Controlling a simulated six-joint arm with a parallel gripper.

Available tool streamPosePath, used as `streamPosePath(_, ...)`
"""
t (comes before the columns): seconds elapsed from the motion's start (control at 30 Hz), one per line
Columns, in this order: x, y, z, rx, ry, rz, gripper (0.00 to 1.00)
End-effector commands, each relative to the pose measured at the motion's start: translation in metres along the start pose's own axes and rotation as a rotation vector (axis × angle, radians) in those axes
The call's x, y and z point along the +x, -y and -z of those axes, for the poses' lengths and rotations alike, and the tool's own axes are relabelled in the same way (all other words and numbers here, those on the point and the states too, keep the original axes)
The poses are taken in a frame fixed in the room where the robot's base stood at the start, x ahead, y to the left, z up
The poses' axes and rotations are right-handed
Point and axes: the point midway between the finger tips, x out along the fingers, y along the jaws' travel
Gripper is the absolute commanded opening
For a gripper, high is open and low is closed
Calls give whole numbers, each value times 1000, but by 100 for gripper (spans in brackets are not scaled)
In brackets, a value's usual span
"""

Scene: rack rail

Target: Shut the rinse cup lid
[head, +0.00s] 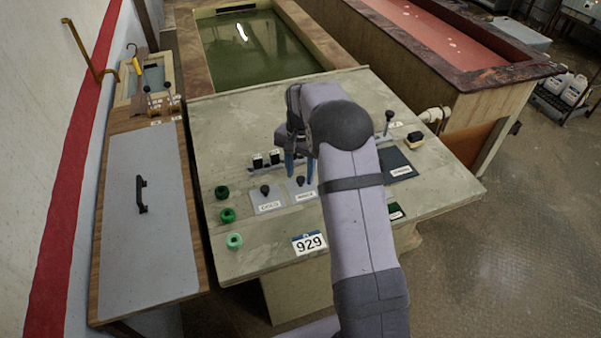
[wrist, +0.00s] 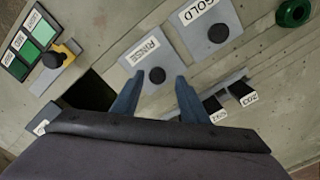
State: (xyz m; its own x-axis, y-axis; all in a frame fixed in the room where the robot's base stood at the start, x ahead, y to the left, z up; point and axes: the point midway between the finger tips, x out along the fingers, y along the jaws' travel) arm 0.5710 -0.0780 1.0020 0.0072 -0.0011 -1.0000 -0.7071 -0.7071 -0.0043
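The rinse lid, a grey plate labelled RINSE with a black knob (wrist: 157,75), lies on the bench below my gripper in the wrist view. It also shows in the head view (head: 302,193), just nearer than the fingers. My gripper (head: 299,168) is open; its two blue fingers (wrist: 155,98) are apart with nothing between them. In the wrist view the RINSE knob appears just beyond the gap between the fingertips. I cannot tell whether the cup beneath is covered. A similar plate labelled GOLD (head: 267,205) sits beside it.
Two small black blocks on a rail (head: 267,160) stand beyond the plates. Green rings (head: 227,215) sit at left. A dark panel or opening (wrist: 88,92) and a green colour chart (wrist: 30,42) lie on RINSE's other side.

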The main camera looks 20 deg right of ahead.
Motion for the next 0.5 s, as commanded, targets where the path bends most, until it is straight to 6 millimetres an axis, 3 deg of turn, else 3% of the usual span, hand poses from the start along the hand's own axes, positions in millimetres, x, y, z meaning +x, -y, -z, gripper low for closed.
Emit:
streamPosePath(0.27, -3, 0, -1, 0, 2, -2, 40)
streamPosePath(0.5, -29, 0, 0, 0, 0, 0, 40)
